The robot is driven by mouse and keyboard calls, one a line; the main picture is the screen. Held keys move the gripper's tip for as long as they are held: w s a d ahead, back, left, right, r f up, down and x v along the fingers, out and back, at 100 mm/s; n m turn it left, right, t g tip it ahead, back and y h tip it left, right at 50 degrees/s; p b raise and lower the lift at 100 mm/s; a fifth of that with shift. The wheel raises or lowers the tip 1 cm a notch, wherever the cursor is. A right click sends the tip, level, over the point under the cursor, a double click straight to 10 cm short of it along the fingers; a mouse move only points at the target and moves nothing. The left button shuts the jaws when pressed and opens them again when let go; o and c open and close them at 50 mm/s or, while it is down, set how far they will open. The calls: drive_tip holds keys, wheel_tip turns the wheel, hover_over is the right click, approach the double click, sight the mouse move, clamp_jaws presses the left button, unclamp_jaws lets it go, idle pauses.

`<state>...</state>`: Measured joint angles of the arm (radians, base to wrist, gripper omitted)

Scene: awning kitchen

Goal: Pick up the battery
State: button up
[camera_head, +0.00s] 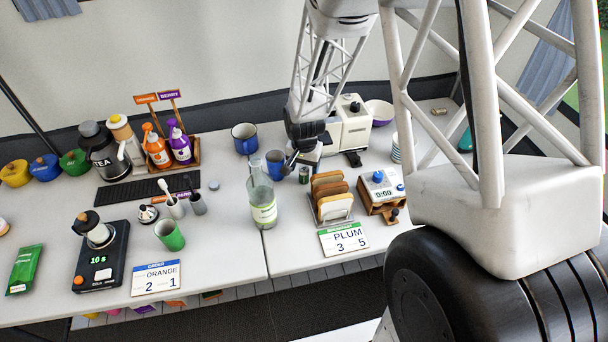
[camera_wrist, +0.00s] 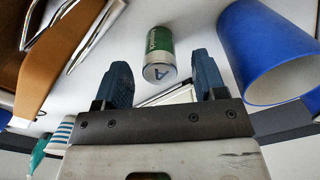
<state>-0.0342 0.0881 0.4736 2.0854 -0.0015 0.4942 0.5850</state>
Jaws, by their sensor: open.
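The battery (camera_wrist: 160,42) is a small green cylinder with a pale metal end, in the wrist view just beyond the gap between my fingertips. In the head view it appears as a small dark green cylinder (camera_head: 304,175) standing on the white counter beside my gripper. My gripper (camera_wrist: 162,72) is open, with its two dark blue fingers apart and nothing between them. In the head view my gripper (camera_head: 292,163) is low over the counter, between the blue cup and the battery.
A blue cup (camera_wrist: 240,60) is close on the right in the wrist view; it also shows in the head view (camera_head: 276,168). A rack of toast (camera_head: 331,192) stands in front of the battery. A glass bottle (camera_head: 262,200) is front left, and a white machine (camera_head: 350,128) stands behind.

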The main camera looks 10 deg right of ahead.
sight(304, 168)
drive_tip(key=shift+f, duration=1.7)
drive_tip(key=shift+c, duration=0.3)
drive_tip(key=c, duration=1)
drive_tip(key=shift+r, duration=5)
